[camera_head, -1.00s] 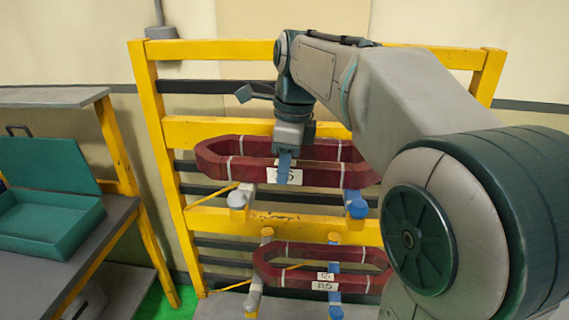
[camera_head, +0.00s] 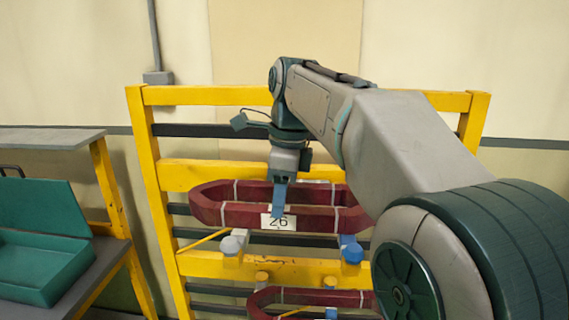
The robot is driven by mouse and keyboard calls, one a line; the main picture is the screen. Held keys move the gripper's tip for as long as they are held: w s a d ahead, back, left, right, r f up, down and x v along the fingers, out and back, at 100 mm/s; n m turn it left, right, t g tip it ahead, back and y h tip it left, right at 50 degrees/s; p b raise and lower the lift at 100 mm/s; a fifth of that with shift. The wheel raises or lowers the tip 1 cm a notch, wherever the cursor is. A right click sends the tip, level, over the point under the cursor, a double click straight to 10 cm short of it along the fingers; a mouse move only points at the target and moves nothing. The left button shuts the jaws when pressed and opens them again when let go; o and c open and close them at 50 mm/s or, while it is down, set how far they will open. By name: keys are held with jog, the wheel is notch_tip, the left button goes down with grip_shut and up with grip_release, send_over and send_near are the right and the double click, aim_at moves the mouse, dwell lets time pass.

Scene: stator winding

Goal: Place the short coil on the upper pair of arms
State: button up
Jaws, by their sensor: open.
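A dark red oblong coil (camera_head: 240,215) with a white tag reading 26 rests across the upper pair of arms, whose ends show as a grey tip (camera_head: 233,241) and a blue tip (camera_head: 351,250). A second red coil (camera_head: 290,296) is on the lower arms and is partly cut off by the bottom edge. My gripper (camera_head: 279,208) points down at the upper coil's front side, just above its tag. My gripper is open; whether its fingers touch the coil cannot be seen.
The yellow rack frame (camera_head: 160,215) stands around the coils, with dark bars behind. A teal open box (camera_head: 40,262) sits on a grey bench at left. My arm covers the rack's right side.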

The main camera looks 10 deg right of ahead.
notch_tip(320, 180, up, 9)
jog(key=d, duration=0.1)
jog(key=shift+s+f, duration=0.15)
jog(key=shift+s, duration=0.05)
